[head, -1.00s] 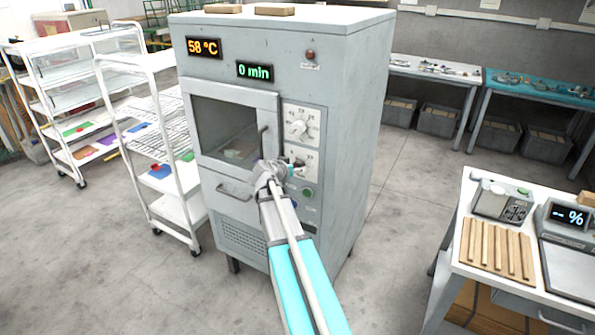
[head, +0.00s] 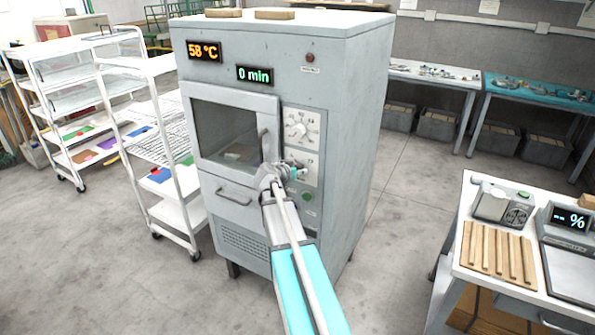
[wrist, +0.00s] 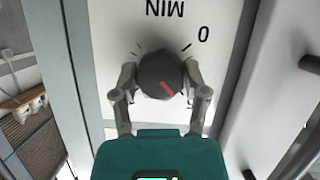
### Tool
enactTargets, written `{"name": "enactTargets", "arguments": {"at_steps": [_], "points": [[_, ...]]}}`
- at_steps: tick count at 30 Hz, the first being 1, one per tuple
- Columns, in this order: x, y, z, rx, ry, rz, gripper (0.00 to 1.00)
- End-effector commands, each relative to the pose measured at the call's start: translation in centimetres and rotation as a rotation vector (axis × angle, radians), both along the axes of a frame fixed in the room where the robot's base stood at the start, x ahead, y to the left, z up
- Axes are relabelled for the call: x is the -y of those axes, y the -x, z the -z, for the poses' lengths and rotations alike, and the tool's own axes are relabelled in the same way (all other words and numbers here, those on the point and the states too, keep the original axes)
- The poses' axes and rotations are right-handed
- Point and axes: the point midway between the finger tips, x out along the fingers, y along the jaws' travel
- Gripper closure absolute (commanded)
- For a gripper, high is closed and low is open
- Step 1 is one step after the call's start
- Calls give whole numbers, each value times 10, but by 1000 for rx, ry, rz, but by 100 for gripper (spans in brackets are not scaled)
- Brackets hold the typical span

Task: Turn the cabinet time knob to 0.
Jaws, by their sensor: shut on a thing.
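The cabinet (head: 350,130) stands in the middle of the head view. Its green display (head: 255,75) reads 0 min. The time knob is the lower dial on its panel, largely hidden by my arm in the head view. In the wrist view the time knob (wrist: 158,74) is dark grey and round with a red mark. MIN, a 0 and ticks show upside down on the white plate beyond it. The red mark points toward the picture's lower right, away from the printed 0. My gripper (wrist: 162,88) is shut on the knob, one finger on each side.
An upper dial (head: 298,128) sits above the time knob, and a green button (head: 306,197) below. The door handle (head: 263,147) is close to my gripper's left. An orange display (head: 204,51) reads 58 °C. Shelved carts (head: 165,150) stand left, a white table (head: 470,215) right.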

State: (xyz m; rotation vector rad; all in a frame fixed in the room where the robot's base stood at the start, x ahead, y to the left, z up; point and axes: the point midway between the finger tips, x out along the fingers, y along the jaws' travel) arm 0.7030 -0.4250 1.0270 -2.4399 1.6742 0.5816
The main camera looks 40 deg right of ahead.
Motion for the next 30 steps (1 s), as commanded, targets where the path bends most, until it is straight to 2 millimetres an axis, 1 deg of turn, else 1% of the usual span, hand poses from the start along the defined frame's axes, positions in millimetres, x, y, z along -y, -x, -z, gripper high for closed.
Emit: {"name": "enactTargets", "arguments": {"at_steps": [1,10,16,23,30], "points": [[4,-2,0,1,0,-2,89],[0,-2,0,-24,13,-3,89],[0,-3,1,-93,41,-3,89],[-1,-4,2,-239,101,-3,89],[-1,-4,3,-442,185,-3,89]]}}
